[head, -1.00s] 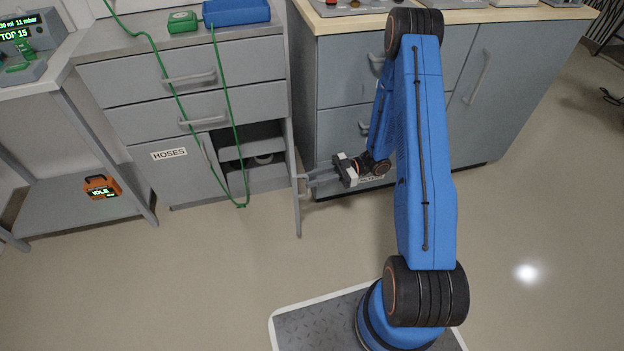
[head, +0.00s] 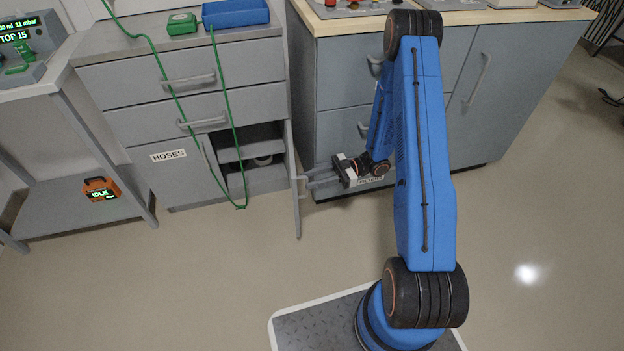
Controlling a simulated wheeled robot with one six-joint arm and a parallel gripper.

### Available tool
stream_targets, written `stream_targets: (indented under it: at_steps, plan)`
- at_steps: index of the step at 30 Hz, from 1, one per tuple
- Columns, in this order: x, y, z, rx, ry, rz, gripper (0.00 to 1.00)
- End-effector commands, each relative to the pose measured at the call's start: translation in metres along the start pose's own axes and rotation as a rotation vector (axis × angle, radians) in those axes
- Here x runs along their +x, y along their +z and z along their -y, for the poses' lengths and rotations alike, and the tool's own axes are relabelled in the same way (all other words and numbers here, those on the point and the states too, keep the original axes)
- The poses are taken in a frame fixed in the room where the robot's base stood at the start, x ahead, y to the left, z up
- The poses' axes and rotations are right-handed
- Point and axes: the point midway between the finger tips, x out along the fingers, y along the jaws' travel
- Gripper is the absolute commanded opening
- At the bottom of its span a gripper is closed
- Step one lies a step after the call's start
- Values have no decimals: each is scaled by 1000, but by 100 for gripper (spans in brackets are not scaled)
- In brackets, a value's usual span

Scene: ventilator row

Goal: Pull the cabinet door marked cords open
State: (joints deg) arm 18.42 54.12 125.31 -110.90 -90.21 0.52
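The right-hand lower door (head: 297,205) of the left cabinet stands far open and shows nearly edge-on. Its outer face is turned to the right, and no cords mark can be read on it.
The left-hand door bears a HOSES label (head: 169,155) and is shut. A green cord (head: 229,110) hangs from the counter in front of the cabinet. Grey drawers (head: 348,135) stand close behind my gripper. Open floor (head: 230,270) lies in front.

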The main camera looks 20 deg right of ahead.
Motion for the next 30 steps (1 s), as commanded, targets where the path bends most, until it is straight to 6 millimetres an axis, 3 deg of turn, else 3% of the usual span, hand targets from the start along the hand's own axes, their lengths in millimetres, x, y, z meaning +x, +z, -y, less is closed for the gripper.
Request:
stream_targets:
  at_steps: [5, 21, 30]
  plan:
    - [-17, 0, -2, -3, 4, 1, 27]
    - [-122, 0, -1, -2, 5, 2, 27]
    - [-165, 0, -1, -1, 3, 0, 27]
